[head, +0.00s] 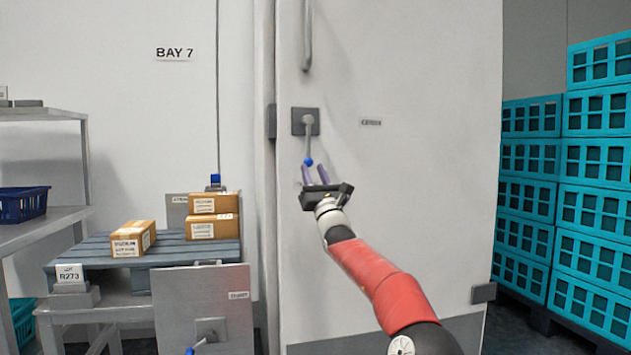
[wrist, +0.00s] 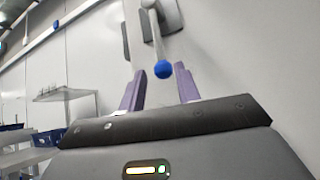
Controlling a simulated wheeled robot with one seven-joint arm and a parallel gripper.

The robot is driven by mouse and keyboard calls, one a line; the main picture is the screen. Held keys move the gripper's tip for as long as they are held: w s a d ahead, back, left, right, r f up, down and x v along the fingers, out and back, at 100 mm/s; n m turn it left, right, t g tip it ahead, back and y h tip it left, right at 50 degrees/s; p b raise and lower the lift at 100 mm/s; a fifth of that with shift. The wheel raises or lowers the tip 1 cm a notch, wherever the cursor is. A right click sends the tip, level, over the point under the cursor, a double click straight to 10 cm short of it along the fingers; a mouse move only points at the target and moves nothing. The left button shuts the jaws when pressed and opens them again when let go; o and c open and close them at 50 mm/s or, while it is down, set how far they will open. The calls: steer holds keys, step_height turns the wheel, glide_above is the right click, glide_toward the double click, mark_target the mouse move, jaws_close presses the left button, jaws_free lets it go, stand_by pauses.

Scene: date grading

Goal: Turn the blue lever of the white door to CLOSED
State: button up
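The white door (head: 420,70) stands in the middle of the head view. Its lever (head: 308,138) hangs straight down from a grey square plate (head: 298,118) and ends in a blue ball (head: 308,162). A small label (head: 371,122) right of the plate is too small to read. My gripper (head: 314,172) is open, its two purple fingers pointing up just below and around the ball in the picture. In the wrist view the blue ball (wrist: 163,69) shows between the spread fingertips; I cannot tell whether they touch it.
A long vertical handle (head: 307,35) is above the lever. Stacked teal crates (head: 530,155) stand at right. At left, cartons (head: 213,227) lie on a blue-grey pallet (head: 170,262). A grey panel (head: 205,290) below has another blue-tipped lever (head: 203,341). The door surface around my gripper is clear.

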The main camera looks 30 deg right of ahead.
steer(key=shift+s+f, duration=0.45)
stand_by(0.3)
